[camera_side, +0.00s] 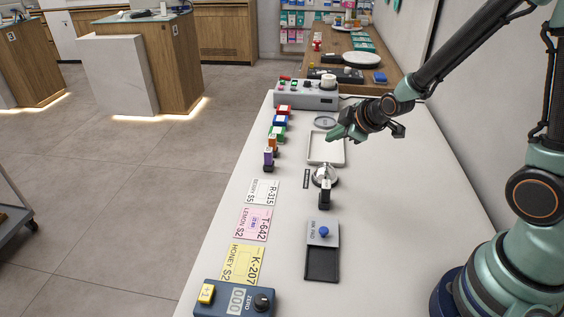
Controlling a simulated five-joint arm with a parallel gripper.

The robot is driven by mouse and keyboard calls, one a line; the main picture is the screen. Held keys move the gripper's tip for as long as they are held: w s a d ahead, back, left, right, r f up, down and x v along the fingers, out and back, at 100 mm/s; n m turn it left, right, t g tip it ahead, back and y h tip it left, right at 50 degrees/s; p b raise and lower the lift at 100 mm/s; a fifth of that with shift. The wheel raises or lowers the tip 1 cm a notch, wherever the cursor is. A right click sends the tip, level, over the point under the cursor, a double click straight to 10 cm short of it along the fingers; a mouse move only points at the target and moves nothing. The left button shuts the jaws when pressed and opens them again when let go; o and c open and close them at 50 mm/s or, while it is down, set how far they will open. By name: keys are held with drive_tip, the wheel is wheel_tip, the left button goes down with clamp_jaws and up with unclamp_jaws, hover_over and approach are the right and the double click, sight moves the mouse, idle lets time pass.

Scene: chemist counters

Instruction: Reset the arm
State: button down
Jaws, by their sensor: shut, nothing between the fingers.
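My gripper (335,133) is shut and empty. It hangs above the far part of the white counter (380,220), over the right side of a shallow pale tray (313,160). My arm reaches in from the right edge, with its base at the lower right. The gripper's fingers point left in the picture. They hide part of the tray's far rim.
Below the tray stand a silver bell-like item (324,174) and a dark stamp (325,194). An ink pad (322,262) lies nearer. The counter's right side is clear.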

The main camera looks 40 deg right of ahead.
drive_tip(key=s+a+r+m+g, duration=0.1)
drive_tip(key=s+a+r+m, duration=0.1)
drive_tip(key=s+r+m, duration=0.2)
drive_tip(key=s+a+r+m+g+y, duration=0.1)
drive_tip(key=s+a+r+m+g, duration=0.1)
drive_tip(key=s+r, duration=0.6)
drive_tip(key=shift+s+a+r+m+g, duration=0.4)
drive_tip(key=shift+s+m, duration=0.7)
drive_tip(key=shift+s, duration=0.95)
